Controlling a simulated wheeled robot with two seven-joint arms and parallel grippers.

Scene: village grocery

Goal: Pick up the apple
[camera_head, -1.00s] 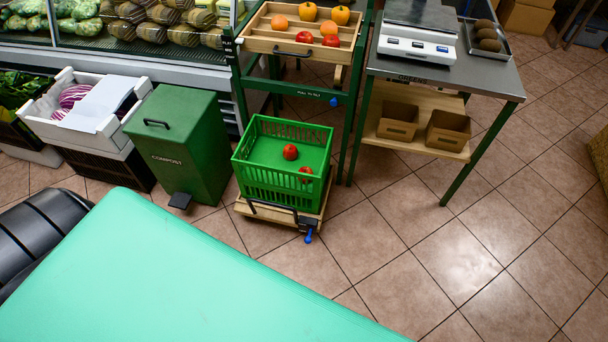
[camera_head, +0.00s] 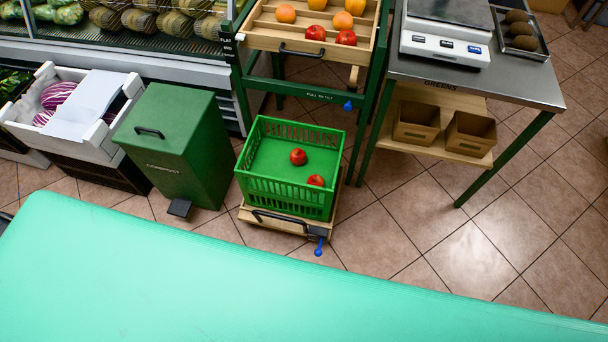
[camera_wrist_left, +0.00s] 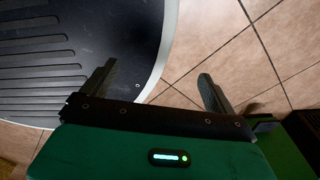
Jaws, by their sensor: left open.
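Two red apples lie in the green crate (camera_head: 262,185) in the head view. One apple (camera_head: 298,157) is near the middle of the crate floor. The other apple (camera_head: 316,181) is by the near right wall, partly behind the crate's rim. Two more red, apple-like fruits, one on the left (camera_head: 316,32) and one on the right (camera_head: 346,38), sit in the slatted wooden tray (camera_head: 284,46) above. My left gripper (camera_wrist_left: 158,85) shows only in the left wrist view, open and empty over the floor, with no apple near it. My right gripper is not in view.
The crate stands on a low wooden platform (camera_head: 262,223) with a blue-tipped lever. A green compost bin (camera_head: 180,145) is on its left. A metal table (camera_head: 470,80) with a scale (camera_head: 445,40) stands right. Tiled floor (camera_head: 400,235) is clear to the right.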

